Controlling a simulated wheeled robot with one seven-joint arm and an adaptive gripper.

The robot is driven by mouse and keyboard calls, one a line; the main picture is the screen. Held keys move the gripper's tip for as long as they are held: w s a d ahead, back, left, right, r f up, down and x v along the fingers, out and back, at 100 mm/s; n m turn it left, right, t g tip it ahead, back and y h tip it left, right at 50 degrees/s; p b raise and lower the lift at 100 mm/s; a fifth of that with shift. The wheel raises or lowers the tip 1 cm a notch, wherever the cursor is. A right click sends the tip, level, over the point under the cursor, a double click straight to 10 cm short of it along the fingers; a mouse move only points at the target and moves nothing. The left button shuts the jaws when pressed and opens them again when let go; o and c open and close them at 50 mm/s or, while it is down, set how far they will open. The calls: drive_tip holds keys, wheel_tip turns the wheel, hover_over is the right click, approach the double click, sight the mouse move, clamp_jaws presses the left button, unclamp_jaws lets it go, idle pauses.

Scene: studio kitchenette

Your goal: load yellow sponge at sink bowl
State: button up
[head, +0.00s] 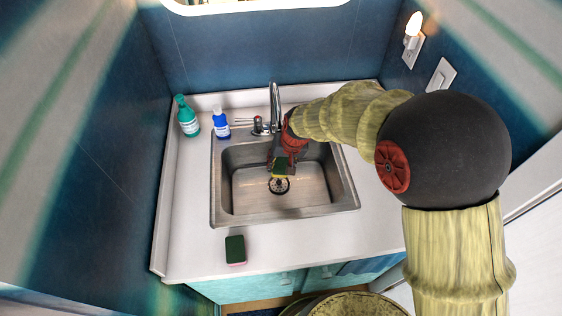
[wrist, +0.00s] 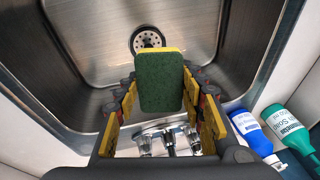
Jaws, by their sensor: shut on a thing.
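The yellow sponge with a green face (wrist: 160,82) is held upright between the fingers of my gripper (wrist: 160,100) in the wrist view. In the head view my gripper (head: 283,167) is over the sink bowl (head: 315,195), and the sponge (head: 279,168) shows at its tip, partly hidden by the fingers. The bowl is steel with a dark round drain (head: 279,185); the drain also shows past the sponge in the wrist view (wrist: 147,39). I cannot tell how far the sponge is above the bowl floor.
A faucet (head: 275,105) stands at the back of the sink, close to my arm. A blue bottle (head: 221,124) and a green bottle (head: 188,117) stand at the back left. A second sponge, dark green on top (head: 235,250), lies on the front counter. The left counter is clear.

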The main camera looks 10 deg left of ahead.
sight(281, 163)
drive_tip(key=shift+f+b, duration=3.9)
drive_tip(key=shift+f, duration=2.95)
drive_tip(key=shift+r, duration=0.1)
drive_tip(key=shift+r+p, duration=6.1)
drive_tip(key=shift+r, duration=2.05)
drive_tip(key=shift+r+p, duration=1.45)
drive_tip(key=shift+r, duration=0.6)
